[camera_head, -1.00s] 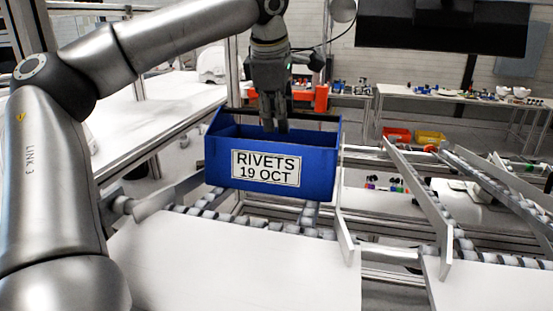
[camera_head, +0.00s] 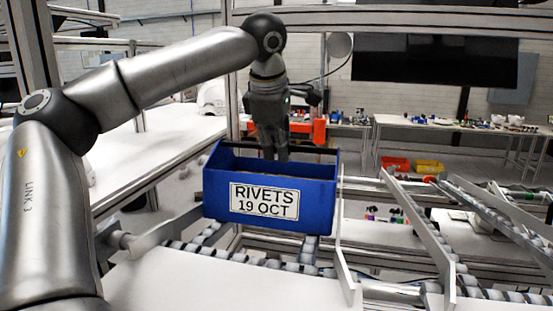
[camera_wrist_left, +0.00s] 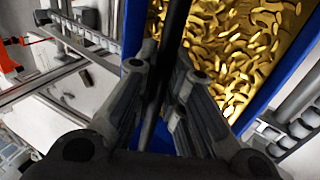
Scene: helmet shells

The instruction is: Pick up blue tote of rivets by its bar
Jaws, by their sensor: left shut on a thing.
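Gold rivets (camera_wrist_left: 240,45) fill the tote in the left wrist view. My right gripper is not in view.
The roller conveyor (camera_head: 262,261) passes under the tote, with a white surface (camera_head: 225,282) in front. Metal rails (camera_head: 418,215) stand to the right. A white table (camera_head: 150,150) is at the left. Red (camera_head: 395,163) and yellow (camera_head: 429,167) bins lie farther back.

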